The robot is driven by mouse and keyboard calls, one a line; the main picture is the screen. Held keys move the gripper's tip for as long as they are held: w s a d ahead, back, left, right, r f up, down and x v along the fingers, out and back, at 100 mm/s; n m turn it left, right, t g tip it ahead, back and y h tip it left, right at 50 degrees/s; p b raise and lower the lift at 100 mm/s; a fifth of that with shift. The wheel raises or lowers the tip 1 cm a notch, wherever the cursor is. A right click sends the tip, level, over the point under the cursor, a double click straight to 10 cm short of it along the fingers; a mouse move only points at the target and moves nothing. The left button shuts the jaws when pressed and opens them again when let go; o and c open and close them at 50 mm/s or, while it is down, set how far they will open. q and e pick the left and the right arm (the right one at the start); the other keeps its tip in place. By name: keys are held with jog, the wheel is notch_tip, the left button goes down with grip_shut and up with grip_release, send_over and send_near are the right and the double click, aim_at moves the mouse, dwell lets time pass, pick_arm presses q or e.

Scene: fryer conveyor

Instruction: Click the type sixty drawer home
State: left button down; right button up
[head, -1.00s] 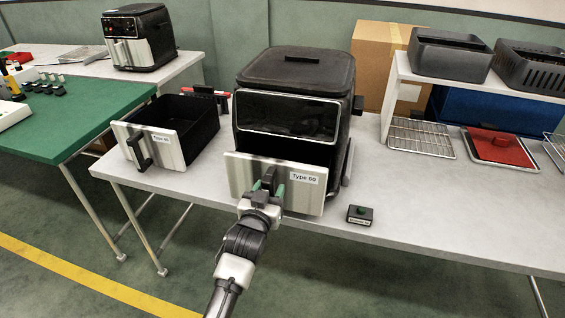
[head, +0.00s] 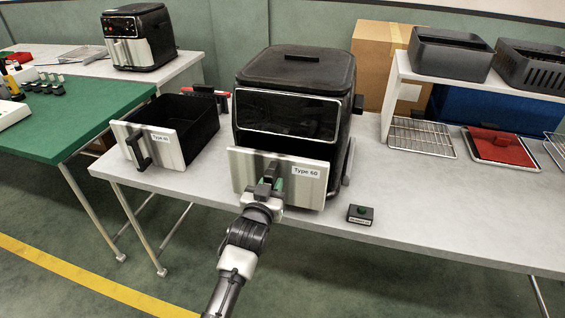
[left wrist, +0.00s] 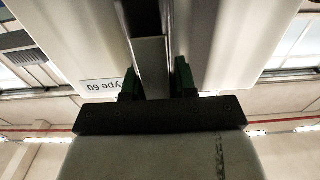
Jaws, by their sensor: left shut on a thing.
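The type sixty drawer (head: 305,190) has a pale metal front with a "Type 60" label and sits in the black fryer (head: 295,85) at the table's middle. Its front stands close to the fryer body; I cannot tell whether it is fully seated. My left gripper (head: 271,185) is shut on the drawer's dark upright handle. In the left wrist view the green-tipped fingers (left wrist: 158,82) lie on both sides of the handle (left wrist: 151,55), with the drawer front (left wrist: 225,35) and its upside-down label behind. My right gripper is not in view.
Another drawer (head: 172,150), with a different type label, stands loose on the table left of the fryer. A wire rack (head: 420,136) and a red tray (head: 498,150) are further right.

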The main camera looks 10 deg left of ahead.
pick_arm(q)
jog(key=shift+w+d+b, duration=0.1)
jog(key=shift+w+b, duration=0.8)
jog(key=shift+w, duration=1.3)
jog(key=shift+w+r+b, duration=0.15)
jog(key=shift+w+b, duration=0.45)
jog(key=shift+w, duration=0.8)
jog(key=c, duration=0.9)
grip_release()
jog(key=shift+s, duration=0.2)
jog(key=shift+o, duration=0.9)
jog(key=shift+f, duration=0.3)
jog(key=shift+o, duration=1.2)
jog(key=shift+r, duration=0.1)
